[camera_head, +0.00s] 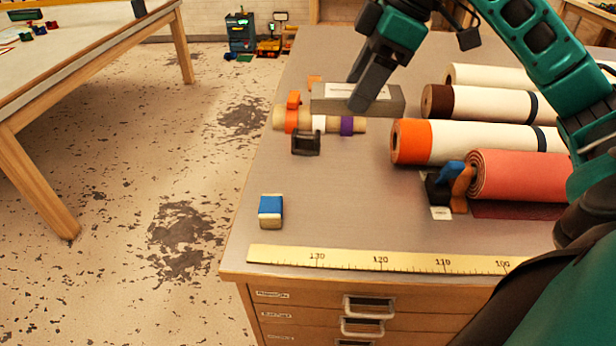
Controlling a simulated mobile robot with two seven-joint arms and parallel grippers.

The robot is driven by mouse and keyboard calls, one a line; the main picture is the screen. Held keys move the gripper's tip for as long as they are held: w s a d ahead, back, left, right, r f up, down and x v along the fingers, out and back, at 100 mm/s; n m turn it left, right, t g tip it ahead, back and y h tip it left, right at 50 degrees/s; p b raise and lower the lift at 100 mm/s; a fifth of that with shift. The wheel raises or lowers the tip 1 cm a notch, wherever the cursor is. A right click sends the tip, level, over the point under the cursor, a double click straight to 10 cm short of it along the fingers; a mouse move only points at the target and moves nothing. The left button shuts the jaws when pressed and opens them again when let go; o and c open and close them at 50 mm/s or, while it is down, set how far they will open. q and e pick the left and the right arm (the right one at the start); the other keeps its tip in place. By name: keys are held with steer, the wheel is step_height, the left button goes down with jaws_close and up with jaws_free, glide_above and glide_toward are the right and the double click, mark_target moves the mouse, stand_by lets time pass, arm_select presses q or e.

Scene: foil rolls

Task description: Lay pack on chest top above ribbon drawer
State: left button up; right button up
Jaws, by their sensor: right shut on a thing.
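My right gripper (362,90) reaches down over the far part of the chest top, with one finger in front of a long grey box (389,102) and the other behind it. It is shut on this box, which has a pale label on top; whether the box is lifted I cannot tell. A small blue and cream block (270,211) sits near the chest top's left edge. Which of the two is the pack is not marked. The chest top (330,205) is grey. The top drawer (310,299) has a label that seems to read ribbon. My left gripper is not in view.
A yellow ruler strip (380,260) runs along the front edge. Large rolls, including an orange-ended one (411,142) and a red one (520,175), lie at right. A banded thin roll (330,124) and a dark holder (306,142) are nearby. The front middle is clear.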

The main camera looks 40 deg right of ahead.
steer(key=shift+w+f, duration=0.1)
steer(key=shift+f, duration=0.1)
step_height(320, 180, down, 15)
steer(key=b, duration=0.5)
steer(key=shift+f+b, duration=0.1)
steer(key=shift+b, duration=0.3)
step_height(320, 180, down, 4)
steer(key=shift+f+b, duration=0.15)
steer(key=shift+b, duration=0.35)
steer(key=o, duration=0.8)
steer(key=shift+f, duration=0.1)
steer(key=o, duration=0.3)
